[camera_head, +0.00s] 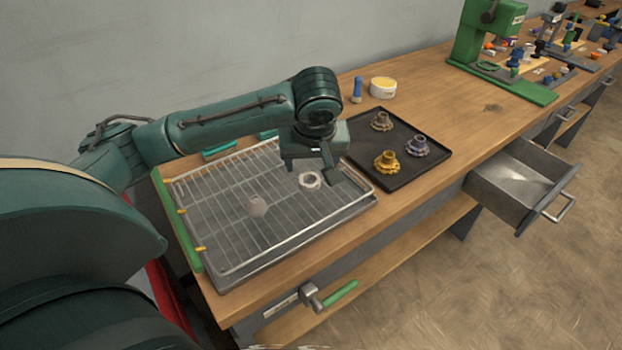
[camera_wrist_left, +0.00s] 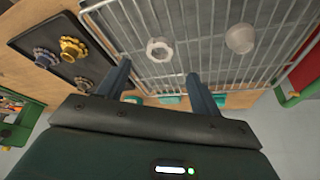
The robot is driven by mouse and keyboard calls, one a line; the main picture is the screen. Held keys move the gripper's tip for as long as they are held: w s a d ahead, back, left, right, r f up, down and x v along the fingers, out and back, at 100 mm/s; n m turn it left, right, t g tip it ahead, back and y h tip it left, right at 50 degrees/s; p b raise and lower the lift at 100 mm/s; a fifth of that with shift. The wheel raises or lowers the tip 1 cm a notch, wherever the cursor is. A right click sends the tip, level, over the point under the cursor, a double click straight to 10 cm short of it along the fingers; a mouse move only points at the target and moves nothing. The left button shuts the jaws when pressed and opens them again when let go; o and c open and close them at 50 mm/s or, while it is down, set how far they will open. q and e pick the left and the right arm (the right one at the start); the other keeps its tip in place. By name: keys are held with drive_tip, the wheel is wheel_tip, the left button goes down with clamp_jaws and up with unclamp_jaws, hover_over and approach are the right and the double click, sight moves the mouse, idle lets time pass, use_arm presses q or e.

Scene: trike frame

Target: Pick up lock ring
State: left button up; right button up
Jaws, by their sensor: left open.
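A pale lock ring (camera_head: 310,180) with an open centre lies on the wire rack (camera_head: 215,258), near its right side. The ring also shows in the left wrist view (camera_wrist_left: 160,49), ahead of the fingertips and roughly midway between them. My left gripper (camera_head: 309,167) is open and empty, pointing down over the rack close to the ring. Its two fingers stand apart in the left wrist view (camera_wrist_left: 158,70). I cannot tell the exact height gap to the ring. A pale rounded part (camera_head: 257,205) lies on the rack left of the ring. My right gripper is not in view.
A black tray (camera_head: 408,178) with several gear-like parts, one of them gold (camera_head: 386,162), stands right of the rack. A yellow-white round container (camera_head: 382,88) and a blue item (camera_head: 357,90) stand behind it. An open drawer (camera_head: 520,180) juts out at the bench front.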

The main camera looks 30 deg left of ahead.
sight(309, 182)
use_arm(q)
drive_tip(key=x, duration=0.8)
drive_tip(key=shift+w+a, duration=0.15)
drive_tip(key=shift+w, duration=0.05)
drive_tip(key=c, duration=1.1)
